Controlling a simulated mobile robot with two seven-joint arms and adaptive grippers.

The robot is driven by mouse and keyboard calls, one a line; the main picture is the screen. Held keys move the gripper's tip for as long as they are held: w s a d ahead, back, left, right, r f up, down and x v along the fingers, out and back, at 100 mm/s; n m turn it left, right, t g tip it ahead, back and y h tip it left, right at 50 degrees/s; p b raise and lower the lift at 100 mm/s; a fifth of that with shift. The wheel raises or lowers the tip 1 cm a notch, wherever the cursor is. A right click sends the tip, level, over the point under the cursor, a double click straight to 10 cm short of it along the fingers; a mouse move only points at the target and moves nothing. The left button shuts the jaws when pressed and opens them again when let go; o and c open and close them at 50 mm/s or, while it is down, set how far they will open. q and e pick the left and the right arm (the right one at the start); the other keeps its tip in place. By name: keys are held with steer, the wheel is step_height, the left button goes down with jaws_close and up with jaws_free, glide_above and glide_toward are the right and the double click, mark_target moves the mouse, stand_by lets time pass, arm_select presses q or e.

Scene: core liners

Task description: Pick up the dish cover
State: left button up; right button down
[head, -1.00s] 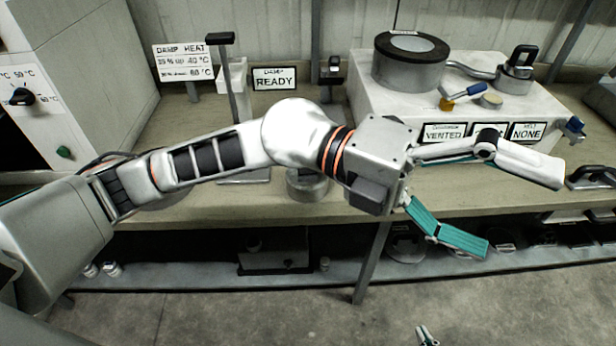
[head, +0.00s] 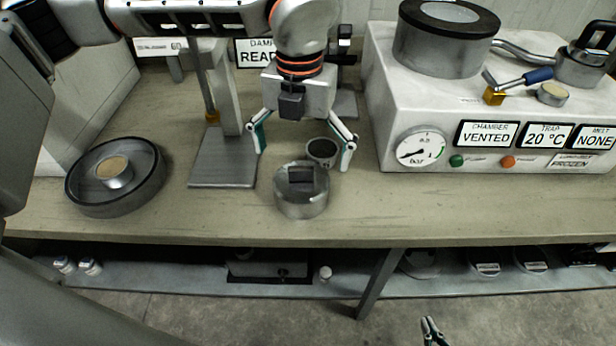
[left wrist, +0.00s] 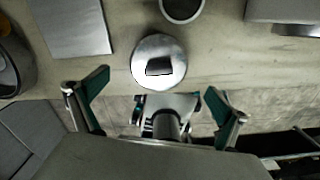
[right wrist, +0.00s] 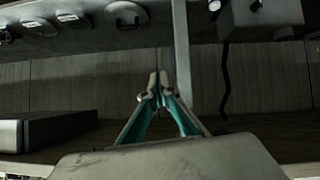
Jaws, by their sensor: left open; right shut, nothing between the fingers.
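The dish cover, as I take it, is the round grey metal piece with a dark raised grip (head: 298,203) on the bench front. It also shows in the left wrist view (left wrist: 145,75), just beyond the fingertips. My left gripper (head: 303,160) is open and empty, pointing down, its fingers spread around the space above and just behind the cover. I cannot tell whether they touch it. A small dark-topped cup (head: 322,153) stands just behind the cover. My right gripper (head: 430,332) is shut and empty, low in front of the bench; it also shows in the right wrist view (right wrist: 158,85).
A stand with a flat metal base (head: 222,172) is left of the cover. A round tray (head: 88,196) with a small tin (head: 114,172) sits further left. A white machine (head: 385,110) with a gauge stands right. Bench between cover and machine is clear.

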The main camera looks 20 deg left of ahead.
mark_target(301, 180)
arm_select(q)
steer(key=shift+s+f, duration=0.25)
steer(key=shift+f, duration=0.9)
steer(key=f, duration=0.5)
steer(key=shift+w+a+f, duration=0.1)
steer(key=shift+w+a, duration=0.05)
steer(key=shift+w, duration=0.05)
arm_select(e)
steer(key=shift+s+d+f, duration=0.2)
steer(key=shift+s+f, duration=0.2)
steer(key=shift+s, duration=0.2)
arm_select(q)
steer(key=c, duration=1.1)
